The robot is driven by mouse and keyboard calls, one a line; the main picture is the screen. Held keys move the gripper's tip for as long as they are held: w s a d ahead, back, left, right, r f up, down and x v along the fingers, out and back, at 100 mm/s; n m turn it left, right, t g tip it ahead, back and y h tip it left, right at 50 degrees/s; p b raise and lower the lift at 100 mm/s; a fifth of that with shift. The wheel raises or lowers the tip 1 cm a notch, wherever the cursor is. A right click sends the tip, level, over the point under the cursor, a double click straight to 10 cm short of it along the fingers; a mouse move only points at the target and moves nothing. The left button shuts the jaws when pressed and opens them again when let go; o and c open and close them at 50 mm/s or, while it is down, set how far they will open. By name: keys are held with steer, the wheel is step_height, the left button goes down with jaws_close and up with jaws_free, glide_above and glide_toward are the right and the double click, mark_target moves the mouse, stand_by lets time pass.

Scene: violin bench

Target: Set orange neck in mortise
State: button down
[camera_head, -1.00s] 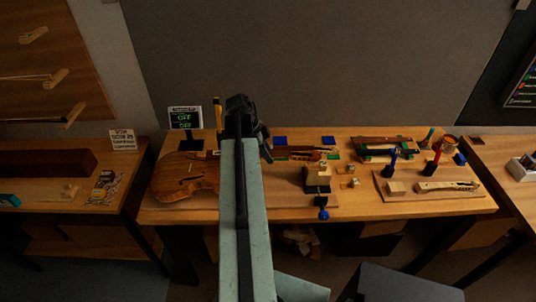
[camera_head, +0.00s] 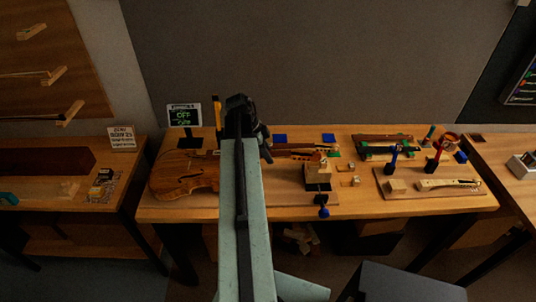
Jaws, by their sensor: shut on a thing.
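My gripper (camera_head: 264,143) is dark and mostly hidden behind my raised pale green arm, over the bench. Its jaws are shut; a slim orange-brown neck (camera_head: 300,154) with a dark top runs out to the right of it, and where they meet is hidden. The neck's right end is close to a wooden block (camera_head: 317,175) on a dark stand with a blue knob. I cannot tell whether they touch. The mortise is too small to make out. A brown violin body (camera_head: 183,177) lies on the bench left of my arm, its right end covered.
A board (camera_head: 430,194) at right holds a pale neck (camera_head: 448,184), a small block (camera_head: 396,187) and upright blue and red clamps. A dark neck on green supports (camera_head: 385,142) lies behind it. A small screen (camera_head: 184,115) stands behind the violin. The front right edge is clear.

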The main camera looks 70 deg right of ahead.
steer(key=shift+f, duration=0.1)
steer(key=shift+f+b, duration=1.25)
steer(key=shift+b, duration=0.1)
steer(key=c, duration=1)
jaws_free()
steer(key=shift+r, duration=0.1)
steer(key=p+v, duration=0.7)
steer(key=v, duration=0.1)
